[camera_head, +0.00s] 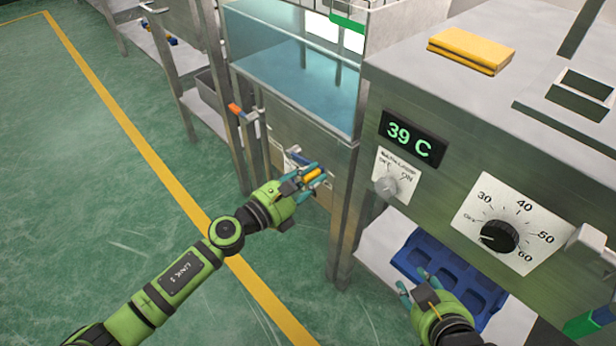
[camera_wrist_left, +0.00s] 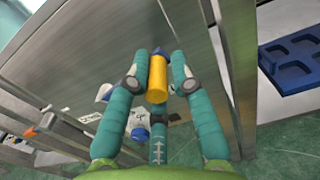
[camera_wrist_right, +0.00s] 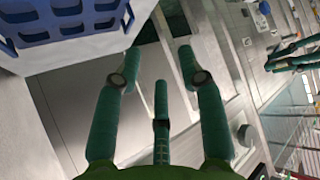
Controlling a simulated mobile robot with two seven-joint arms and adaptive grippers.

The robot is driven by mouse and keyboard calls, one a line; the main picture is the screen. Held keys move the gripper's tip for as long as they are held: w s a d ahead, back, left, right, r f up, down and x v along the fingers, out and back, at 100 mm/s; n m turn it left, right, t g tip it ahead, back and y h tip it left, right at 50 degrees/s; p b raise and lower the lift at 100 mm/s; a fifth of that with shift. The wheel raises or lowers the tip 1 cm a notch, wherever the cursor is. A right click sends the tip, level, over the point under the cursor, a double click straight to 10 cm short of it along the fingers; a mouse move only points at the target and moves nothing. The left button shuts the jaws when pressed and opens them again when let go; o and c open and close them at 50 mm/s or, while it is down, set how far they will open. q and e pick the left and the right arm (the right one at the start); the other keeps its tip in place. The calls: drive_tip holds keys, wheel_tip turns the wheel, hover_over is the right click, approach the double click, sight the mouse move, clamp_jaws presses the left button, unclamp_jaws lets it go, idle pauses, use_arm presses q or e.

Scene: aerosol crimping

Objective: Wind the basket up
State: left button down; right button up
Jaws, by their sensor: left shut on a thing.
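The yellow crank handle (camera_head: 313,174) is on the front of the steel water-bath stand, below the tank. My left gripper (camera_head: 316,178) is shut on this handle. In the left wrist view the yellow grip (camera_wrist_left: 157,78) sits between the fingers, with a white and blue part behind it. My right gripper (camera_head: 418,284) is low at the front of the machine, beside the blue tray. Its fingers are apart and empty in the right wrist view (camera_wrist_right: 157,65). Thin wire uprights show at the tank's top edge; whether they are the basket I cannot tell.
The water tank (camera_head: 300,75) stands behind the handle. The steel cabinet at right has a 39 C display (camera_head: 412,138), a switch (camera_head: 386,187) and a temperature dial (camera_head: 498,237). A blue moulded tray (camera_head: 450,270) lies on a shelf below. Green floor at left is clear.

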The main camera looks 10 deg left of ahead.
use_arm(q)
wheel_tip(320, 180, down, 3)
drive_tip(key=shift+s+r+b, duration=0.1)
drive_tip(key=shift+b, duration=0.75)
use_arm(e)
drive_tip(key=w+a+r+t+y, duration=0.1)
drive_tip(key=w+a+r+t, duration=0.1)
drive_tip(key=r, duration=0.4)
drive_tip(key=w+a+r+n+t+y, duration=0.1)
drive_tip(key=w+a+r+t+y, duration=0.1)
drive_tip(key=r+t, duration=0.3)
drive_tip(key=shift+w+a+r, duration=0.3)
drive_tip(key=shift+w+r, duration=0.05)
drive_tip(key=shift+r, duration=0.05)
use_arm(q)
drive_tip(key=c, duration=1.2)
unclamp_jaws()
use_arm(e)
drive_tip(key=shift+w+f, duration=0.1)
use_arm(q)
drive_tip(key=v, duration=1.2)
